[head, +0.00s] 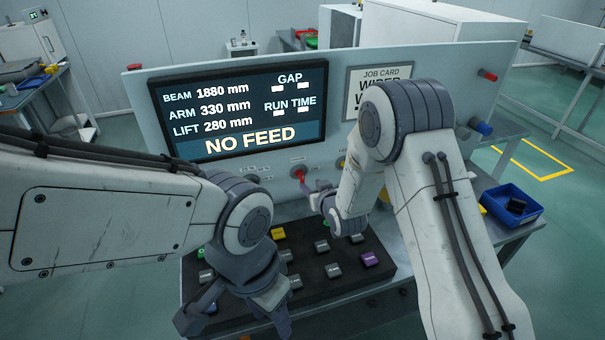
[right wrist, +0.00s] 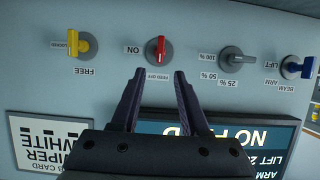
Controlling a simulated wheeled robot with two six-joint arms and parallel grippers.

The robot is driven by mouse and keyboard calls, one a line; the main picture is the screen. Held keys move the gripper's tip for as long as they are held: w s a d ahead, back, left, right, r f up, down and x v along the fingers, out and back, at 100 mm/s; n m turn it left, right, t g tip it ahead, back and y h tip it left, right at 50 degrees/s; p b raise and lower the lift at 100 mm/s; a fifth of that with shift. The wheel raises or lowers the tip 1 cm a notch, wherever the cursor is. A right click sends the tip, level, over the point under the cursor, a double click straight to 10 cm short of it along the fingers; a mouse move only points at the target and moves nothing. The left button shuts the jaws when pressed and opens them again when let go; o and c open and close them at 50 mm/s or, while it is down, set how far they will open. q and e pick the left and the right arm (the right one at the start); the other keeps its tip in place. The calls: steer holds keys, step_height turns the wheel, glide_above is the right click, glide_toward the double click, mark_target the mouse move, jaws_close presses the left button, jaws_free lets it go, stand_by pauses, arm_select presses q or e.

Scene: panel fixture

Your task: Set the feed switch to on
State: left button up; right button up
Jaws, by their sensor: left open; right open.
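The feed switch (head: 299,174) is a red knob on the upright panel, below the display. In the right wrist view, which is upside down, the red feed switch (right wrist: 158,50) has its handle along the picture's vertical, in line with the FEED OFF label; the ON label is at its left. My right gripper (right wrist: 158,73) is open and empty, its fingertips just short of the knob in the picture, no contact visible. In the head view my right gripper (head: 312,190) is close to the switch, partly hidden by its wrist.
The display (head: 240,105) reads NO FEED. A yellow knob (right wrist: 82,43), grey dial (right wrist: 235,59) and blue knob (right wrist: 298,67) flank the switch. A blue bin (head: 512,207) stands at the right.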

mark_target(303, 177)
steer(key=p+x, duration=0.2)
steer(key=x, duration=0.8)
steer(key=shift+w, duration=0.15)
jaws_close()
